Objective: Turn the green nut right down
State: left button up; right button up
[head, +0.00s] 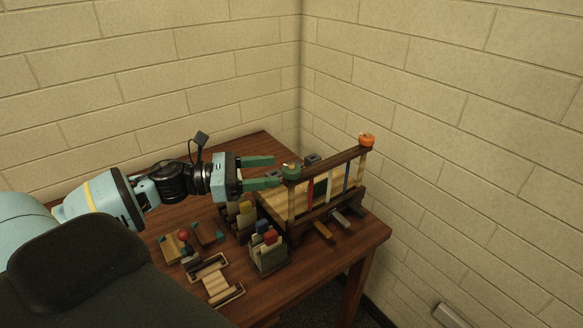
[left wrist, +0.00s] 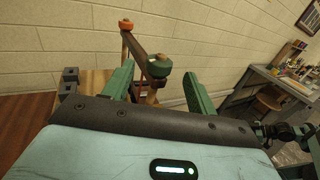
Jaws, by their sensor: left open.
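The green nut (head: 291,171) sits on top of the near-left post of a wooden press frame, at one end of its dark top bar (head: 325,165). The nut also shows in the left wrist view (left wrist: 159,67). My left gripper (head: 277,171) is open, its green fingers pointing at the nut. In the left wrist view the nut appears between the two fingers, with a gap on each side. In the head view it lies at or just past the fingertips, and I see no contact. The thread under the nut is too small to make out. My right gripper is not in view.
An orange nut (head: 367,140) tops the bar's other end. A holder with coloured pieces (head: 268,258), a pale wooden rack (head: 216,282) and small blocks crowd the brown table (head: 300,270) in front. Brick walls close off the back and right.

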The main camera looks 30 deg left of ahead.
aim_at(292, 167)
pick_arm(q)
jog(key=shift+x, duration=2.95)
jog(key=shift+c, duration=0.5)
jog(key=c, duration=0.9)
